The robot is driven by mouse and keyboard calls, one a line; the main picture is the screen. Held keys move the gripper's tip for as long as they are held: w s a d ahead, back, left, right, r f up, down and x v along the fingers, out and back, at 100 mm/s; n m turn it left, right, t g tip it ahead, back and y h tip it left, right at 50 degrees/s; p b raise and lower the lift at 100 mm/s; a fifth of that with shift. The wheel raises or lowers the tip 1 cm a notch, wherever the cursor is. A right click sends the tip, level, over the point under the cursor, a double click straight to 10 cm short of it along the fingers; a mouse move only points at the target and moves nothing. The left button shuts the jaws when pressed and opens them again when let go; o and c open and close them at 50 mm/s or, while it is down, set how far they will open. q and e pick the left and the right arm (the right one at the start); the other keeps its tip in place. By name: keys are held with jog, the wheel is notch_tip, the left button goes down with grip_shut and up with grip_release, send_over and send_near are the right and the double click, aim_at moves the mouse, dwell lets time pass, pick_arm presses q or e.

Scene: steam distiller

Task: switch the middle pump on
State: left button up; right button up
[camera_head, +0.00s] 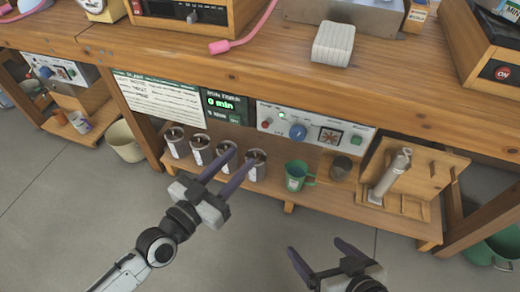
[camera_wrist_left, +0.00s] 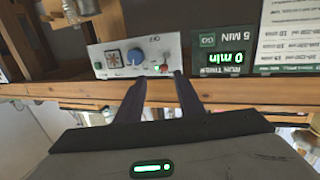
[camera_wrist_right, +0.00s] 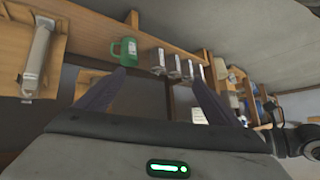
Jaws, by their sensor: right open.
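The middle pump panel (camera_head: 316,129) is a white box under the bench edge, with a blue knob (camera_head: 298,131), a small green light (camera_head: 282,115), a red control (camera_head: 267,123) and a fan emblem. It shows upside down in the left wrist view (camera_wrist_left: 178,50), with its blue knob (camera_wrist_left: 137,57) and red control (camera_wrist_left: 162,68). My left gripper (camera_head: 241,157) is open and empty, in front of the panel and lower left of it in the head view. Its fingers point toward the red-control end. My right gripper (camera_head: 316,246) is open and empty, lower and nearer me.
A timer display (camera_head: 226,104) reading 0 min and an instruction card (camera_head: 160,95) are left of the panel. Several metal cups, a green mug (camera_head: 297,176) and a steel press (camera_head: 390,177) stand on the shelf below. Another pump panel (camera_head: 60,70) is far left.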

aim_at(267, 123)
pick_arm(q)
jog(key=b+x, duration=0.1)
jog(key=x, duration=1)
jog(key=shift+a+r+b, duration=0.2)
jog(key=shift+a+b, duration=0.1)
jog(key=shift+b, duration=0.1)
pick_arm(e)
jog(key=shift+w+a+f+g, duration=0.2)
jog(key=shift+a+f+g, duration=0.3)
jog(key=shift+f, duration=0.4)
pick_arm(q)
jog(key=shift+w, duration=0.15)
